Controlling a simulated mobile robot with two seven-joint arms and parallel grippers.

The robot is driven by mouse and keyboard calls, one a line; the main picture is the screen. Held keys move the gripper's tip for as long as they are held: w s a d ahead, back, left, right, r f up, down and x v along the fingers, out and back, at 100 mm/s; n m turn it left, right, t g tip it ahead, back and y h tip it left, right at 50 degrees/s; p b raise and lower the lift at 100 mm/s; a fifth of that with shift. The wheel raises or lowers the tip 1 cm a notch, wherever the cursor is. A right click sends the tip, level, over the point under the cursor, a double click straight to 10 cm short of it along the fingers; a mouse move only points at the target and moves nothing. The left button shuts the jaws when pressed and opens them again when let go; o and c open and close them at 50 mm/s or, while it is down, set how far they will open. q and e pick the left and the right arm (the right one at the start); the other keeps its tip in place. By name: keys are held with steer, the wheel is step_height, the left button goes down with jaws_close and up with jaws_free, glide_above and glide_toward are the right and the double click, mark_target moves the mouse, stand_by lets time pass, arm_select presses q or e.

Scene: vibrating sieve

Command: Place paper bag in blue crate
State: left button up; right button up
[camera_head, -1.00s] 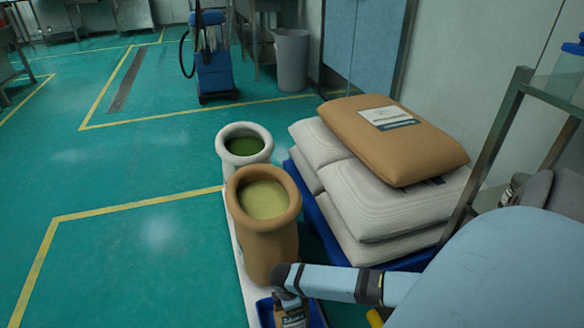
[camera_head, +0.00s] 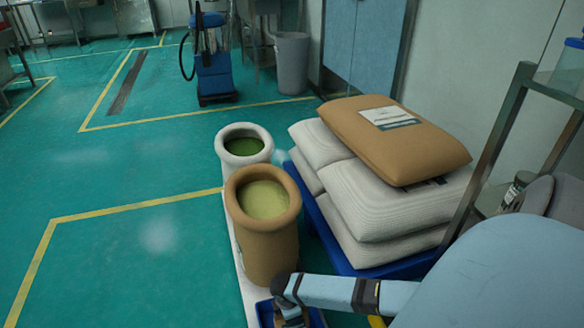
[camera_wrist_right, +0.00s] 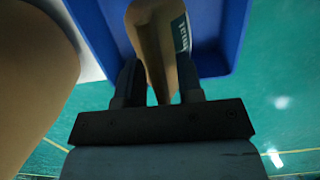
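A brown paper bag with a dark label (camera_wrist_right: 158,45) shows in the right wrist view, inside the outline of the blue crate (camera_wrist_right: 234,25). Its narrow near end lies between the two dark fingers of my right gripper (camera_wrist_right: 160,88), which appear shut on it. Whether the bag rests on the crate floor is hidden. In the head view the blue crate (camera_head: 264,313) is cut off by the bottom edge. My right gripper (camera_head: 290,312) points down into it, and the bag is mostly hidden there. My left gripper is not in view.
A large open brown sack (camera_head: 268,245) and an open white sack (camera_head: 243,165) stand just behind the crate. Stacked white sacks (camera_head: 385,205) with a brown sack (camera_head: 395,140) on top lie to the right. Green floor at left is clear.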

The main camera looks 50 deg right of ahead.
steer(key=shift+r, duration=0.15)
